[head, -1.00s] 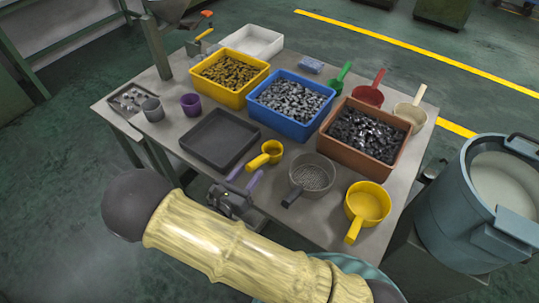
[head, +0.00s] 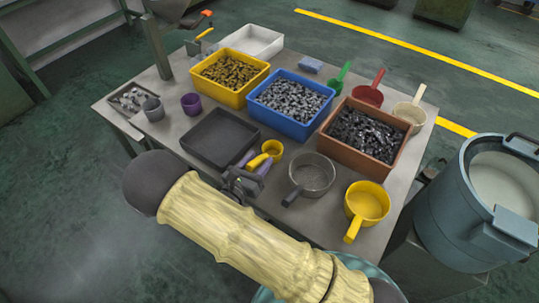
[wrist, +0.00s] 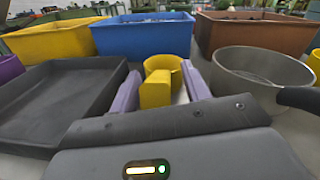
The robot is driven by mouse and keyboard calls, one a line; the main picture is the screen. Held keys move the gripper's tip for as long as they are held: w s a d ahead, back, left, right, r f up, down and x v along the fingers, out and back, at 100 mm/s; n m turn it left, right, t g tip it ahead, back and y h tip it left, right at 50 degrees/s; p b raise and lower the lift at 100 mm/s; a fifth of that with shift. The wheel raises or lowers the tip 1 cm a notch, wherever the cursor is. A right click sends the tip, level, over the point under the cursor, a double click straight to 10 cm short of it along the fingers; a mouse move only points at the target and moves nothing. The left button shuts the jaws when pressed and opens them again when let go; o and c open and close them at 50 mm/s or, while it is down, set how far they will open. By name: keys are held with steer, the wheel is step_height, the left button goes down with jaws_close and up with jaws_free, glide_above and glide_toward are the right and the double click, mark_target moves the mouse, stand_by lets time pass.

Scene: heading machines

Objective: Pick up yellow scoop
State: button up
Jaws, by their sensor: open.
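A small yellow scoop (head: 273,148) lies on the table between the black tray and a grey sieve-like scoop. My gripper (head: 256,163) is open, its two purple fingers on either side of the scoop's handle. In the wrist view the yellow handle (wrist: 155,92) stands between the fingers (wrist: 161,88), with a visible gap on the right; contact on the left is hard to tell. The scoop's cup (wrist: 163,65) is just beyond the fingertips. A larger yellow scoop (head: 368,201) lies at the table's right front, away from my gripper.
The black tray (head: 221,139) is close left of my gripper, the grey scoop (head: 313,174) close right. Behind stand yellow (head: 229,76), blue (head: 292,103) and brown (head: 361,137) bins of metal parts. A blue barrel (head: 482,195) stands beyond the table's right edge.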

mark_target(257, 159)
steer(key=shift+c, duration=0.2)
jaws_close()
step_height(257, 159, up, 10)
steer(key=shift+r+p, duration=0.1)
steer(key=shift+p, duration=0.2)
stand_by(0.4)
stand_by(0.4)
